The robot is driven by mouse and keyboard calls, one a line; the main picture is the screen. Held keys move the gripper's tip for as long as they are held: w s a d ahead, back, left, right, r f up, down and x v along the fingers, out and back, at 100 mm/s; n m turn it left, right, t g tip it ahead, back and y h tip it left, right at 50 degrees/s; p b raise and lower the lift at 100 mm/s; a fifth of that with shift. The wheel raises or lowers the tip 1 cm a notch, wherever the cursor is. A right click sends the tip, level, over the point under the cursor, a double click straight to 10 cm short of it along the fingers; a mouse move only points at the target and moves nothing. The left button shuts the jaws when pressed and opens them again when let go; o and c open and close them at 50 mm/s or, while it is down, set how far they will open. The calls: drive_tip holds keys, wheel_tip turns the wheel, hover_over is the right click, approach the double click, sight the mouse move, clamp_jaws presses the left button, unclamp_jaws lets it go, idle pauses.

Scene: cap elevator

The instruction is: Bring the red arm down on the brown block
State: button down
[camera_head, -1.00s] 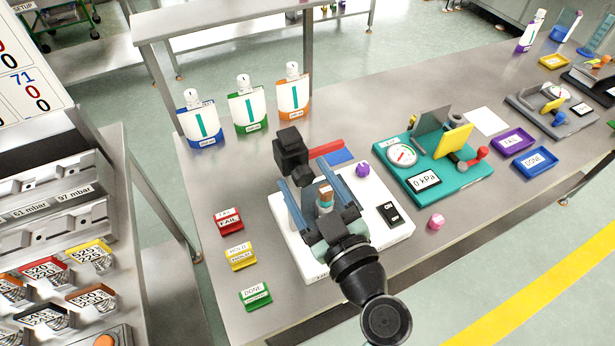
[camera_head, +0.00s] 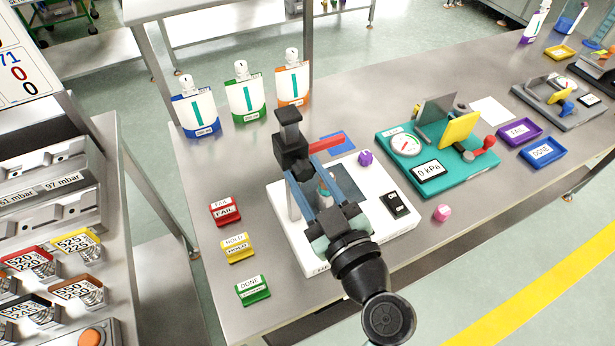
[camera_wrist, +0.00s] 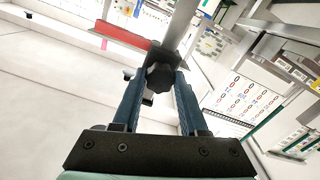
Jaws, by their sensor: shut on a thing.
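The red arm (camera_head: 327,143) sticks out to the right from a black carriage (camera_head: 291,155) on an upright grey post (camera_head: 288,117). The post's top stands clear above the carriage. The brown block is not clearly seen behind my fingers. I cannot tell whether the red arm touches it.
Red, yellow and green signs (camera_head: 238,248) stand left; several bottles (camera_head: 246,100) stand behind.

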wheel_tip(320, 180, down, 10)
drive_tip(key=b, duration=1.1)
drive_tip(key=shift+r, duration=0.25)
drive_tip(key=shift+c, duration=2.3)
unclamp_jaws()
drive_tip(key=shift+r, duration=0.1)
drive_tip(key=shift+s, duration=0.1)
drive_tip(key=b+v, duration=0.2)
drive_tip(key=v, duration=1.1)
drive_tip(key=shift+b, duration=0.35)
